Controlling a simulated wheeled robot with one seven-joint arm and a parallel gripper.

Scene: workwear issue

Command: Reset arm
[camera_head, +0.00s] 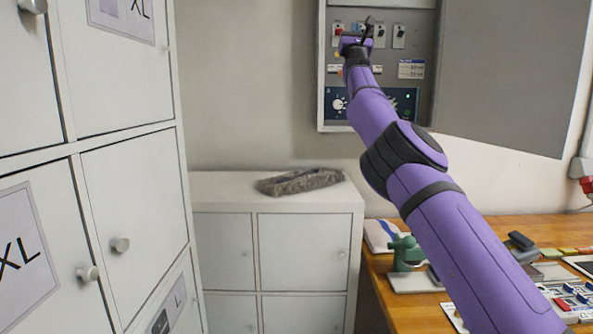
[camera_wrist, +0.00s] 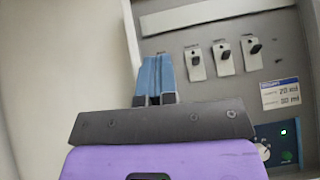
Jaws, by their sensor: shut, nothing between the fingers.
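My purple arm reaches up from the lower right to the open electrical cabinet (camera_head: 392,71) on the wall. My gripper (camera_head: 369,24) is shut in front of the cabinet's row of switches. In the wrist view my gripper (camera_wrist: 154,62) shows its two blue-grey fingers together, with nothing between them. Three switches (camera_wrist: 224,58) on grey plates show to the right of the fingers. Whether the fingers touch the panel, I cannot tell. The gripper hides a part of the switch row.
White lockers (camera_head: 135,190) stand close on the left. A low white cabinet (camera_head: 215,192) bears a grey-brown, rough-looking object (camera_head: 300,181). A wooden table (camera_head: 398,317) with several items is at the lower right. The cabinet's grey door (camera_head: 515,75) stands open to the right.

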